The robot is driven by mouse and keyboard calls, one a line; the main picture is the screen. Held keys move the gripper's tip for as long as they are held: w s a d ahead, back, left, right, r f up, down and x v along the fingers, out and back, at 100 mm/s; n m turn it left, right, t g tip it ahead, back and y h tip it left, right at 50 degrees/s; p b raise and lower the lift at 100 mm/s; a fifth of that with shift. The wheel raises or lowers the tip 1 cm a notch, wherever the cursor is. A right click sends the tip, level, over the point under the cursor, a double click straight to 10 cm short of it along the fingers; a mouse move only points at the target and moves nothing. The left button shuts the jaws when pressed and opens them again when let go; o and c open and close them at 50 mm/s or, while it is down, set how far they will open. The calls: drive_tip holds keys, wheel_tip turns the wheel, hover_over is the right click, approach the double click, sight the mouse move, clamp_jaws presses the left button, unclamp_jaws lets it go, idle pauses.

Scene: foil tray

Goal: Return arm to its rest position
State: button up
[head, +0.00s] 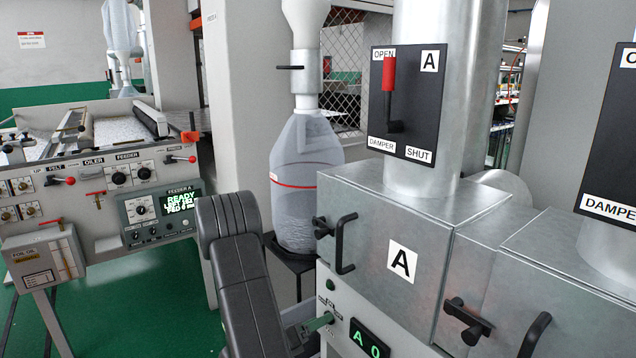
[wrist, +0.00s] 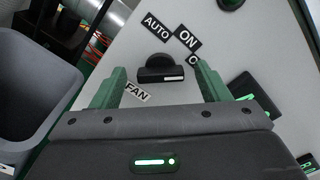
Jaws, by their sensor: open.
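My gripper (wrist: 161,78) is open in the wrist view, with its two green fingers spread apart. A black rotary knob (wrist: 158,61) on a pale panel (wrist: 205,18) shows between and beyond the fingers. Labels reading AUTO, ON and FAN surround the knob, and one more is partly covered by the right finger. I cannot tell if the fingers touch the panel. In the head view, a green finger (head: 319,322) shows low in front of cabinet A's panel. My dark arm link stands left of it, and the rest of the gripper is hidden or blurred there.
Metal cabinet A (head: 385,222) has black handles and a red damper lever (head: 389,74) near OPEN. A clear collection bag (head: 305,185) hangs behind my arm. The feeder machine (head: 110,180) stands left. A grey bin (wrist: 38,100) is at left in the wrist view. Green floor (head: 165,305) shows left.

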idle(0.4)
drive_tip(key=v, duration=1.4)
drive_tip(key=w+d+m+b, duration=0.8)
drive_tip(key=d+m, duration=0.1)
drive_tip(key=d, duration=0.2)
drive_tip(key=shift+d+b, duration=0.3)
drive_tip(key=shift+b, duration=0.1)
idle(0.5)
drive_tip(key=shift+r, duration=0.2)
